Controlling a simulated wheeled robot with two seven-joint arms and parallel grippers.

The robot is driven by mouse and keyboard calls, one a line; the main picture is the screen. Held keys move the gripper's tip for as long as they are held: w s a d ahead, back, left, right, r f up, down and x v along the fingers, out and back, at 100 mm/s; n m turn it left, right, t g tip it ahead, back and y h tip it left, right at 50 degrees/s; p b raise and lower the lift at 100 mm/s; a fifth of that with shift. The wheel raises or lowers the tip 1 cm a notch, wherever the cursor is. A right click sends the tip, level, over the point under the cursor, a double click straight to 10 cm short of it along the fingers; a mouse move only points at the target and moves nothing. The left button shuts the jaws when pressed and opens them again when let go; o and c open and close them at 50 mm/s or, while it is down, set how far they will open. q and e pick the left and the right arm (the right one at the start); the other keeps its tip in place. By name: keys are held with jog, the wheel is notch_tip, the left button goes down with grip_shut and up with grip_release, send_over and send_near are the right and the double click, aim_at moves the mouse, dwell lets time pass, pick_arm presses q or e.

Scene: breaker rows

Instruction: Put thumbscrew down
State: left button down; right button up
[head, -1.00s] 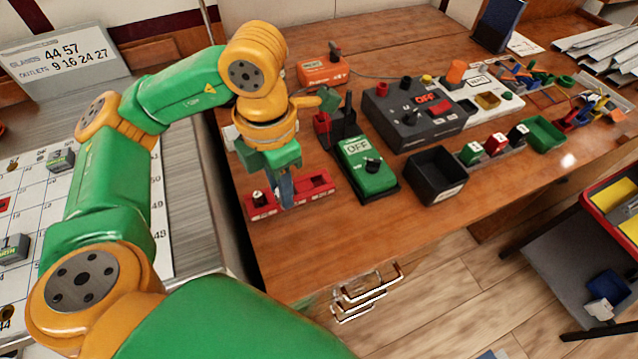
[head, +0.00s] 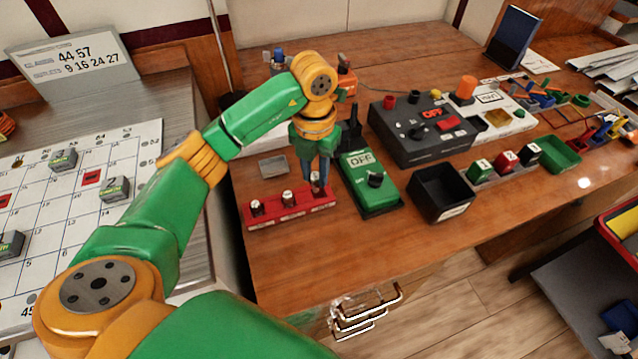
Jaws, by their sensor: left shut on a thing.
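A red rack (head: 272,217) lies near the left end of the wooden desk. Dark-topped thumbscrews stand in it, one at its left end (head: 257,208) and one in the middle (head: 288,198). My left gripper (head: 319,183) points down over the rack's right end. It is shut on a thumbscrew (head: 318,189), which is upright at the rack's right end and partly hidden by the fingers. I cannot tell whether this thumbscrew is fully seated. My right gripper is not in view.
A green box marked OFF (head: 368,182) stands just right of the rack. A black open bin (head: 441,192) and a dark control box (head: 420,130) are further right. A small grey tray (head: 273,166) lies behind the rack. The desk in front of the rack is clear.

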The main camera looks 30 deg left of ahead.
pick_arm(q)
jog(key=f, duration=0.1)
jog(key=w+f+p, duration=0.1)
jog(key=f, duration=0.2)
jog(key=shift+w+a+f, duration=0.1)
jog(key=shift+w+f, duration=0.15)
jog(key=shift+w, duration=0.05)
jog(key=shift+f, duration=0.25)
jog(key=shift+f, duration=0.15)
jog(key=c, duration=0.6)
grip_release()
jog(key=shift+c, duration=0.2)
jog(key=shift+r, duration=0.2)
notch_tip(320, 180, up, 12)
jog(key=shift+p, duration=0.3)
